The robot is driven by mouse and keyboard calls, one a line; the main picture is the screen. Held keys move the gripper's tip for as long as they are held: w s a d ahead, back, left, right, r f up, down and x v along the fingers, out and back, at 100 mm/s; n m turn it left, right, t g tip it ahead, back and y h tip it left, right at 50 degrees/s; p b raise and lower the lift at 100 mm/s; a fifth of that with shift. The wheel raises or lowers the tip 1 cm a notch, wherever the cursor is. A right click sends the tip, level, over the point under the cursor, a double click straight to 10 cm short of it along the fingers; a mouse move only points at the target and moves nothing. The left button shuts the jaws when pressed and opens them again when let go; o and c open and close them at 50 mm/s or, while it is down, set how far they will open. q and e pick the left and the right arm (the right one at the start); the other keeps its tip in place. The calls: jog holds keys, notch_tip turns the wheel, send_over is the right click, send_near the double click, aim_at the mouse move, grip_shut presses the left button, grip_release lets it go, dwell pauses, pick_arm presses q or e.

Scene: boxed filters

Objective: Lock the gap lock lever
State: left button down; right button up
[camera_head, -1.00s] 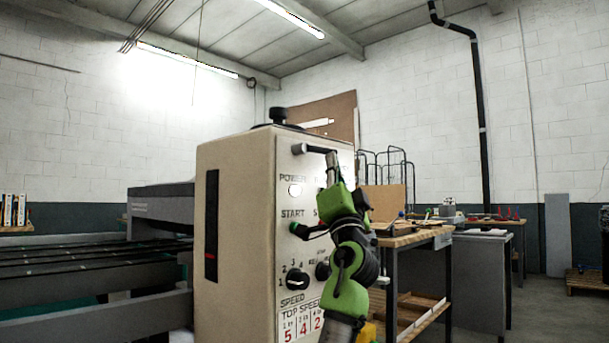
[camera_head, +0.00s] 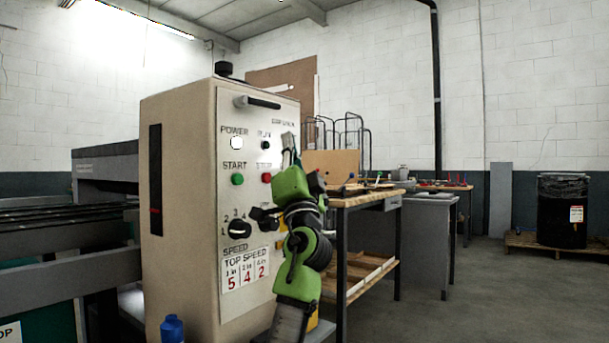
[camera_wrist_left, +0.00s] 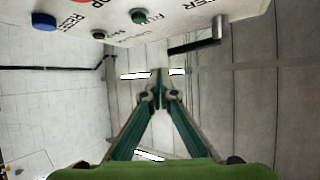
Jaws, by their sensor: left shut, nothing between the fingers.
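The lever (camera_head: 262,103), a dark bar on a short pivot at its left end, sits near the top of the machine's control panel and lies roughly level to the right. In the left wrist view the lever (camera_wrist_left: 190,46) shows as a dark bar on a metal pivot at the panel's edge. My left gripper (camera_head: 288,138) is shut and empty, fingertips up, in front of the panel's right edge. It is below and slightly right of the lever's free end, apart from it. Its closed fingertips (camera_wrist_left: 158,74) also show in the left wrist view. My right gripper is not seen.
The beige control box (camera_head: 180,210) carries a green start button (camera_head: 237,179), a red button (camera_head: 266,177) and dark speed knobs. A workbench (camera_head: 365,200) stands behind my left arm on the right. A dark bin (camera_head: 562,215) stands on a pallet farther right. Floor between is clear.

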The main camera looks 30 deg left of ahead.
pick_arm(q)
notch_tip(320, 180, down, 6)
jog(key=d, duration=0.2)
jog(key=shift+s+d, duration=0.3)
jog(key=shift+d, duration=0.1)
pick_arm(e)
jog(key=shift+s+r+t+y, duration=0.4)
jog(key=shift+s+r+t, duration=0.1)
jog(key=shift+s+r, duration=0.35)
